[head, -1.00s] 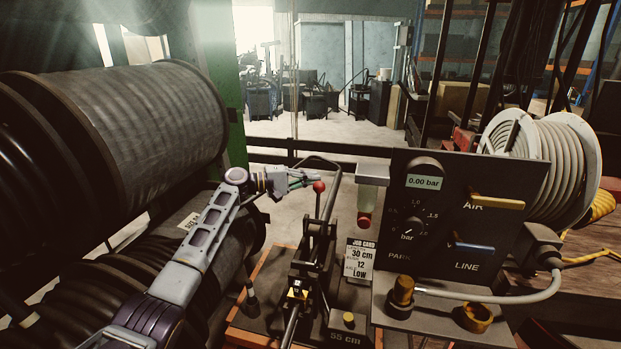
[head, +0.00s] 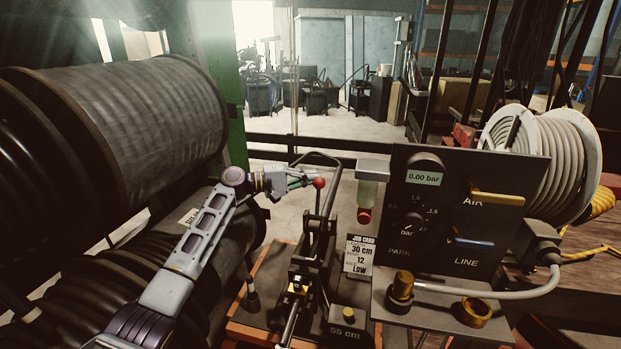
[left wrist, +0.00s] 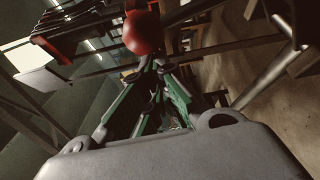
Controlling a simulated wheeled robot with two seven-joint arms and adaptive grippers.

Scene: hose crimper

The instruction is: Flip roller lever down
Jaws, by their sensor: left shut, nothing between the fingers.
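The roller lever (head: 318,199) stands upright on the black roller mechanism, with a red ball knob (head: 319,183) at its top. My left gripper (head: 308,181) is shut and empty, its green fingertips close beside the knob on its left. In the left wrist view the red knob (left wrist: 143,32) sits just beyond the shut fingertips (left wrist: 148,62). I cannot tell whether they touch it. My right gripper does not show.
A black control panel (head: 455,220) reading 0.00 bar stands to the right, beside a job card (head: 359,256). Large hose reels (head: 150,110) fill the left. A white hose reel (head: 545,155) stands at the right. A metal rod runs below the lever.

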